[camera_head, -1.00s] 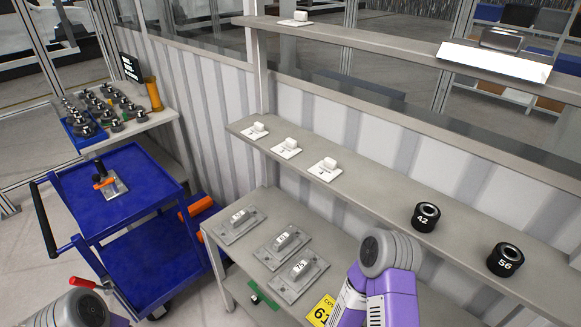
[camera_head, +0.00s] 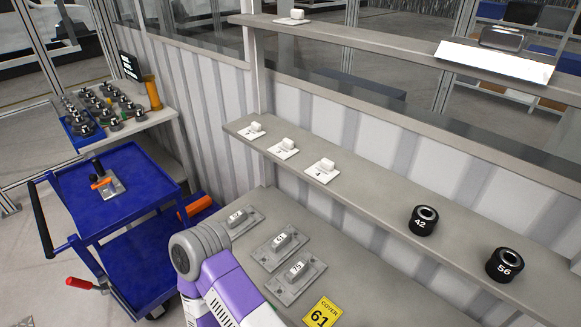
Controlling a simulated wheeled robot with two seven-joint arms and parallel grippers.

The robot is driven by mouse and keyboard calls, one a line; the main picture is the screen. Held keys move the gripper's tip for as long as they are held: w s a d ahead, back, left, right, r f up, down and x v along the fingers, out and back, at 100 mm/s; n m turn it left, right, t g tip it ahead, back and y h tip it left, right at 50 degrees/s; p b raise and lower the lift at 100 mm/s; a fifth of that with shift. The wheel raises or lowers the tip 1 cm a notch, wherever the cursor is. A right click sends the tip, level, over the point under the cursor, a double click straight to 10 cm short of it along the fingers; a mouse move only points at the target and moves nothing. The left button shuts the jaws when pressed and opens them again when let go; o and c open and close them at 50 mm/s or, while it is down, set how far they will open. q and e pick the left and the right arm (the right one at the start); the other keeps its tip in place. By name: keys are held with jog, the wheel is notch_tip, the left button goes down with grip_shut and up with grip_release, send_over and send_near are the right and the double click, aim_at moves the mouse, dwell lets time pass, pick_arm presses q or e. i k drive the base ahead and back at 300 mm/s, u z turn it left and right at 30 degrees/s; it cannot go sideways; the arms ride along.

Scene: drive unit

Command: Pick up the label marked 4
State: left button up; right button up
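White labels, each a card with a raised white block, lie on the middle shelf: a left one (camera_head: 251,132), a middle one (camera_head: 283,150) and a right one (camera_head: 321,172). The printed marks are too small to read surely; the right one may read 4. One more white label (camera_head: 293,18) lies on the upper shelf. One of my purple arms with a grey joint shows at the lower left of centre, below the shelf labels. No gripper fingers show in this view, so neither gripper is seen at a label.
Black rings marked 42 (camera_head: 423,220) and 56 (camera_head: 504,264) stand right on the middle shelf (camera_head: 375,213). Grey numbered blocks (camera_head: 296,278) and a yellow COVER 61 sign (camera_head: 322,312) are on the lower bench. A blue cart (camera_head: 145,205) stands left.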

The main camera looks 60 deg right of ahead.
aim_at(323, 171)
jog(key=i, duration=1.15)
jog(key=z, duration=1.65)
